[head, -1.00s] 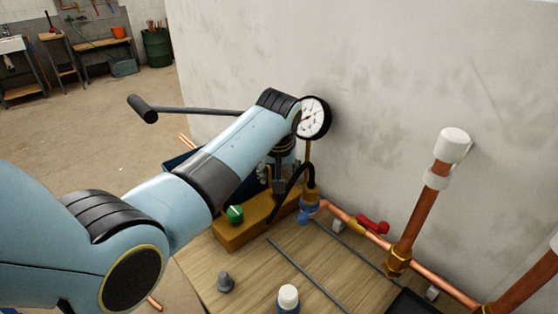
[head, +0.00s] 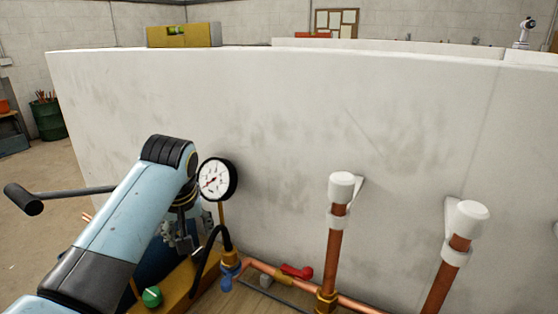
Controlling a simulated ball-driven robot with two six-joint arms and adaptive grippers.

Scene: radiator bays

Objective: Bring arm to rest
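My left arm (head: 120,215) comes in from the lower left, its elbow bent high beside the gauge. Its gripper (head: 178,238) points down in front of the wall, small and partly hidden by the arm and the pump parts, so its fingers cannot be made out. A pressure gauge (head: 217,179) with a white face stands just right of the arm. Below are an ochre pump base (head: 178,301) with a green knob (head: 152,297) and a black hose (head: 203,258). A dark lever handle (head: 24,199) sticks out left behind the arm. My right gripper is not in view.
A pale wall (head: 300,120) fills the middle. Copper pipes (head: 335,250) with white caps stand at right, with a red valve handle (head: 297,271) low down. A yellow spirit level (head: 183,35) shows above the wall. Open floor lies at left.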

